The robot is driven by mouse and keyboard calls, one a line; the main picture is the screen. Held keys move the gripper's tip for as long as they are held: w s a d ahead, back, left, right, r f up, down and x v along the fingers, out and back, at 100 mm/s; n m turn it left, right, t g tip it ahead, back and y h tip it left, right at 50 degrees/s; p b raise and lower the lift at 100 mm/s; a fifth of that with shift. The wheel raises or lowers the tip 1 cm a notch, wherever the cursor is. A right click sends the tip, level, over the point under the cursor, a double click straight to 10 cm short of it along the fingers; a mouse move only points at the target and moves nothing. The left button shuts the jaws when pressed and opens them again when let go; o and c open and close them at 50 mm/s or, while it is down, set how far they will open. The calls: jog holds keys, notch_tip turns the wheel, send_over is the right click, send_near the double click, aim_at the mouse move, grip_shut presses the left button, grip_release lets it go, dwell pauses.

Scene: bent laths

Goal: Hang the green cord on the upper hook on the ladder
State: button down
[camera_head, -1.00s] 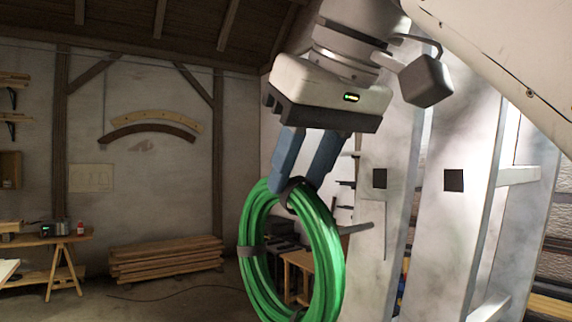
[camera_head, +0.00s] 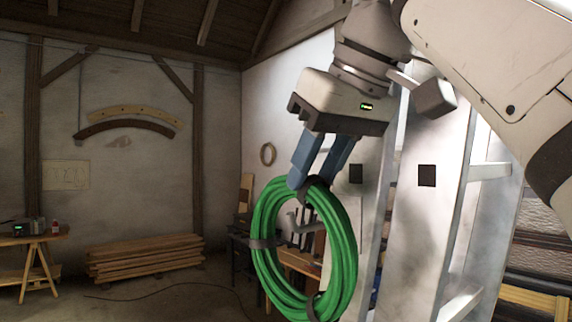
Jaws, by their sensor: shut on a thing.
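The green cord (camera_head: 267,225) is a round coil bound with dark bands, hanging upright below my gripper (camera_head: 316,186). The gripper's blue fingers are shut on the top of the coil, at a dark band. The pale ladder (camera_head: 430,235) stands to the right, behind my arm, with a black square on each visible upright. A grey hook (camera_head: 294,224) shows through the coil's opening. I cannot tell whether it passes into the ring or is only behind it. Part of the hook towards the ladder is hidden by the coil. A second hook cannot be made out.
A stack of planks (camera_head: 145,259) lies on the floor by the back wall. A workbench (camera_head: 35,245) stands at the left, and a dark cable crosses the floor. Two curved laths (camera_head: 125,125) hang on the wall. The floor left of the coil is mostly clear.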

jog(key=shift+w+d+f+b, duration=0.3)
jog(key=shift+d+f+b, duration=0.25)
jog(key=shift+f, duration=0.75)
